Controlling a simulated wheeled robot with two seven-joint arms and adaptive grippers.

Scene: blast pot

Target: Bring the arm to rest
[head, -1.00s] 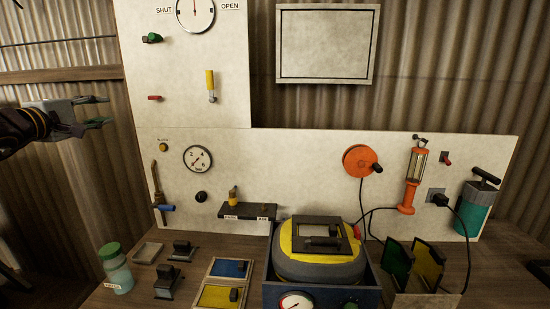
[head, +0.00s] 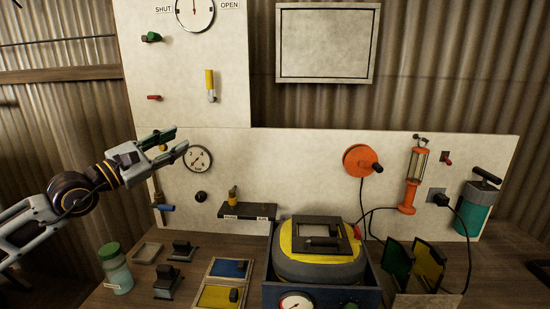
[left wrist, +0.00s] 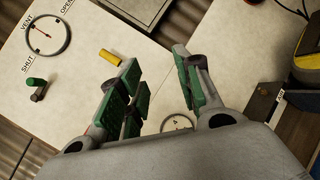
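My left arm comes in from the left edge of the head view, with its forearm sloping up to the right. My left gripper (head: 181,137) is in front of the white wall board, just above and left of the small round gauge (head: 198,159). Its two fingers are apart with nothing between them. In the left wrist view the green-padded fingers (left wrist: 155,57) are also spread and empty, with the board behind them. The gripper covers part of the board and its fittings. My right gripper is in neither view.
A yellow lever (head: 210,84) and a green knob (head: 151,37) sit on the upper board. Below are a small black shelf (head: 248,212), a green-capped jar (head: 116,268), and the yellow and grey pot (head: 318,270) in a blue box. Space beside the board's left edge is free.

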